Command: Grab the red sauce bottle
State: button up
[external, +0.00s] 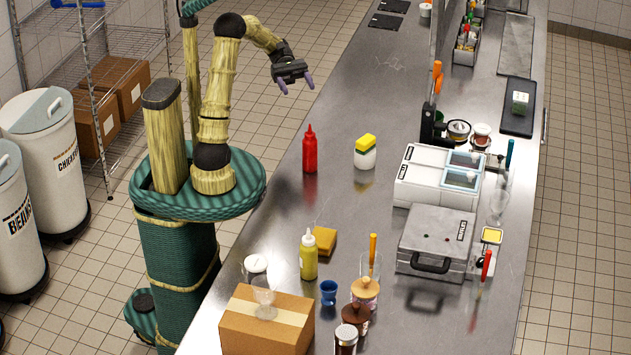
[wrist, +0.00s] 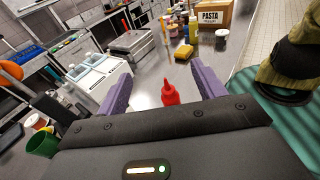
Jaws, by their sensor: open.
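The red sauce bottle (external: 310,150) stands upright on the steel counter (external: 345,215), near the counter's left edge. In the wrist view the red bottle (wrist: 170,94) shows between the two purple fingers, beyond them, its lower part hidden by my gripper's body. My gripper (external: 294,87) is open and empty, with its fingers apart. In the external view it hangs above the counter, behind the bottle and higher than its cap, not touching it.
A yellow sauce bottle (external: 308,255), a sponge (external: 324,241) and a cardboard box (external: 266,330) are nearer the front. White container units (external: 440,178) stand at right. Counter around the red bottle is clear.

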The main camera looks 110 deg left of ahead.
jog(key=s+a+n+t, duration=0.1)
jog(key=s+a+t, duration=0.1)
jog(key=s+a, duration=0.15)
notch_tip(320, 180, down, 15)
jog(key=shift+s+d+b, duration=0.15)
jog(key=shift+s+b, duration=0.15)
jog(key=shift+b, duration=0.1)
dwell(0.4)
jog(key=p, duration=0.1)
send_near(313, 147)
jog(key=x, duration=0.4)
jog(key=shift+d+r, duration=0.15)
dwell(0.3)
jog(key=x, duration=0.5)
jog(key=shift+w+p, duration=0.2)
jog(key=shift+p, duration=0.2)
